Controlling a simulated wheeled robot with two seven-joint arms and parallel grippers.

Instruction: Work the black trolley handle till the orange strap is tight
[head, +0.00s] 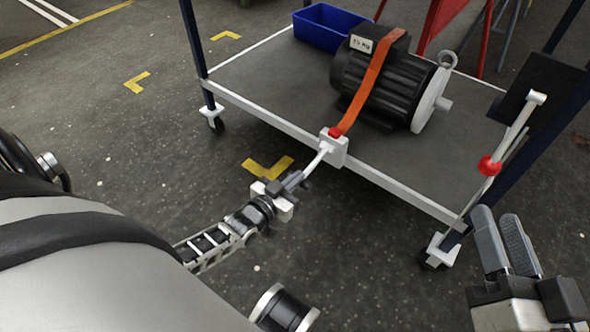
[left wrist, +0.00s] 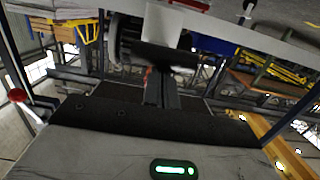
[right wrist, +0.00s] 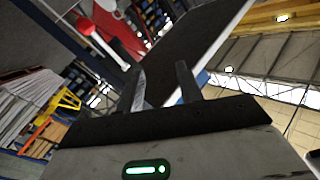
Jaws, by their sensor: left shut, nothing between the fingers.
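The orange strap (head: 370,75) passes over a dark motor (head: 375,85) and runs straight down to a white ratchet box (head: 334,148) with a red top on the trolley's front edge. A pale lever (head: 318,160) slants from the box down to the left; it looks white, not black. My left gripper (head: 295,181) is shut and empty at the lever's lower end; I cannot tell whether they touch. Its closed fingers also show in the left wrist view (left wrist: 160,90). My right gripper (head: 506,245) is open and empty beside the trolley's right front corner, fingers apart in the right wrist view (right wrist: 165,85).
The trolley deck (head: 265,85) is grey with a white rim. A blue bin (head: 325,27) stands at its back. The floor left of the trolley is clear, with yellow marks.

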